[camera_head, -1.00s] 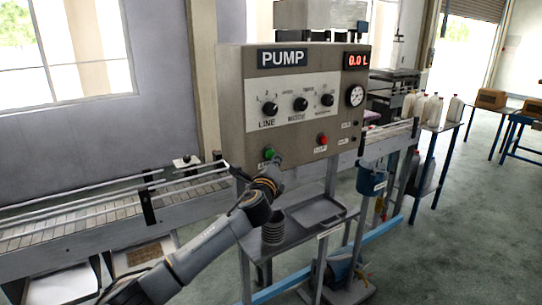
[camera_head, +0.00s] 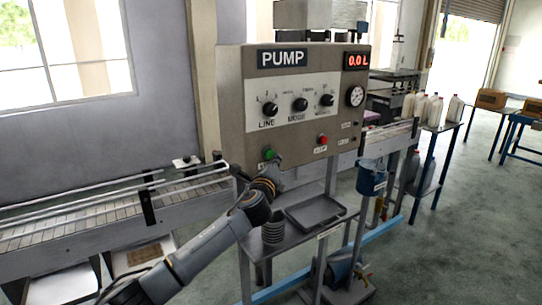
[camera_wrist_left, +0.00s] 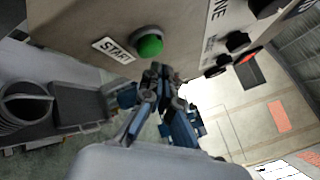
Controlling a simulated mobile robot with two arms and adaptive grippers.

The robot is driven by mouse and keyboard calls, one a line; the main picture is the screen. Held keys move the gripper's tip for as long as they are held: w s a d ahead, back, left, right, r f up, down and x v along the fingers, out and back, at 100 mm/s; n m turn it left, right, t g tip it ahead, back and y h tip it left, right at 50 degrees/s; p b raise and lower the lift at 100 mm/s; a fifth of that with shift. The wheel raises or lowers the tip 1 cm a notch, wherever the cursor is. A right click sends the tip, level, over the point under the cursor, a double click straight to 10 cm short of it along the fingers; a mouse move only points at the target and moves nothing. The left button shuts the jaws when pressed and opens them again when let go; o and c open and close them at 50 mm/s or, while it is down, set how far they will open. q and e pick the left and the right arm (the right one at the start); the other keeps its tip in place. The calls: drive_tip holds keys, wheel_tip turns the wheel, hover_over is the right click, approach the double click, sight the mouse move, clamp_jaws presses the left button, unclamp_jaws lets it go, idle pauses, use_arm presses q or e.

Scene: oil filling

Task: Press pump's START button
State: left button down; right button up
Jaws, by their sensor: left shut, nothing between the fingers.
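The pump panel (camera_head: 235,120) is a grey box with a PUMP sign, three knobs and a red display reading 0.0 L. The green START button (camera_head: 268,154) sits at its lower left, with the red button (camera_head: 322,139) to its right. In the left wrist view the green button (camera_wrist_left: 149,42) shows beside its START label (camera_wrist_left: 113,50). My left gripper (camera_wrist_left: 160,72) is shut and empty, its tips just below the button in that picture; whether they touch it I cannot tell. In the head view my left gripper (camera_head: 272,165) is right under the button, mostly hidden by its wrist.
A conveyor (camera_head: 110,213) runs on the left and continues behind the panel. A shelf with a grey tray (camera_head: 315,211) and a stack of dark rings (camera_head: 273,230) stands below the panel. White jugs (camera_head: 432,108) stand on a table at the right.

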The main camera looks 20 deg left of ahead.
use_arm(q)
drive_tip(key=shift+w+a, duration=0.2)
drive_tip(key=shift+a, duration=0.1)
drive_tip(key=shift+w+a+r, duration=0.1)
drive_tip(key=shift+w+a, duration=0.25)
drive_tip(key=shift+a, duration=0.1)
idle(0.8)
idle(0.4)
drive_tip(key=shift+s+d+p, duration=0.4)
drive_tip(key=shift+s+d, duration=0.2)
drive_tip(key=shift+d, duration=0.15)
drive_tip(key=shift+d, duration=0.1)
drive_tip(key=s+d, duration=0.1)
drive_tip(key=d, duration=0.1)
drive_tip(key=s+d+p, duration=0.1)
drive_tip(key=s, duration=0.1)
drive_tip(key=shift+d+p, duration=0.3)
drive_tip(key=shift+d, duration=0.1)
idle(0.4)
